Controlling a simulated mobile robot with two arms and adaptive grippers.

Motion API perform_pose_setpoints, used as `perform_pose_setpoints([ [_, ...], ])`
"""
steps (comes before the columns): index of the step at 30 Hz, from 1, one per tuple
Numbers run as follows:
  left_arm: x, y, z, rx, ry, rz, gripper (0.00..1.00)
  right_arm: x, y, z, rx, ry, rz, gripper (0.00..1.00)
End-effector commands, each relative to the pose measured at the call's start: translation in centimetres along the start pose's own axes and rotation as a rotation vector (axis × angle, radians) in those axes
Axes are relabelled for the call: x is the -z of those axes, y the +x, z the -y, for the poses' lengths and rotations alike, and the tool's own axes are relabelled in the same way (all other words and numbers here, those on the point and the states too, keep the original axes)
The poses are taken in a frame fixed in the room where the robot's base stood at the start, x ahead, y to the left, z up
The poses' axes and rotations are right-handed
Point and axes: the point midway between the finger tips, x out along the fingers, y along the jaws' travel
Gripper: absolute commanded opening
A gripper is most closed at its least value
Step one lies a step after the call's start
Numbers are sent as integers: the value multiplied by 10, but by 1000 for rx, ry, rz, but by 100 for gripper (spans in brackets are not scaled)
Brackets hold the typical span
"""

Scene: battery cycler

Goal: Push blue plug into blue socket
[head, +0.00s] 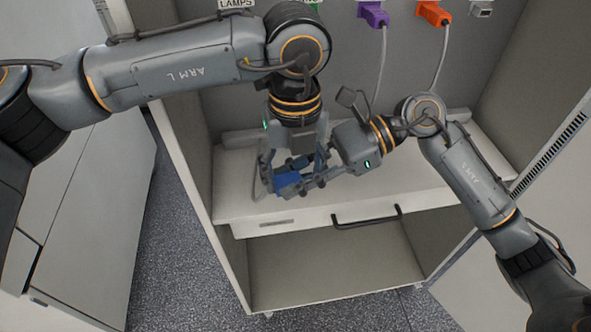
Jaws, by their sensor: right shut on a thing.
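The blue plug (289,180) is above the white shelf, near its front left. My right gripper (300,186) comes in from the right and is shut on the blue plug. My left gripper (294,172) points down over the same spot from above. Its fingers are spread, one on each side of the plug; whether they touch it I cannot tell. The two grippers overlap closely in the head view and partly cover the plug. I cannot see a blue socket; my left arm covers part of the back panel.
The back panel (345,60) carries a purple plug (374,15) and an orange plug (434,13) with hanging grey cables, plus a small grey connector (481,8). The white shelf (400,186) has a drawer handle (367,219) at its front. Cabinet walls stand on both sides.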

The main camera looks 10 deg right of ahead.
Motion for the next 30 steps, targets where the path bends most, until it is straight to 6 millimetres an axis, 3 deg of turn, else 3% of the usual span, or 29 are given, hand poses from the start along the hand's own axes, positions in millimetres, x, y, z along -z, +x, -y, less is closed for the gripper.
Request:
perform_pose_setpoints([
  [1, 1, 0, 3, 9, 3, -1, 31, -3, 1, -1, -2, -3, 8, 33],
  [4, 1, 0, 3, 9, 3, -1, 31, -3, 1, -1, -3, -3, 8, 54],
  [16, 1, 0, 2, 6, 2, -1, 31, -2, -5, 0, -1, -1, 5, 54],
  [20, 1, 0, 2, 6, 2, 0, 31, -1, -25, 0, 2, 0, 3, 54],
  [30, 1, 0, 2, 6, 2, 0, 31, -1, -95, 0, 1, -2, 5, 54],
])
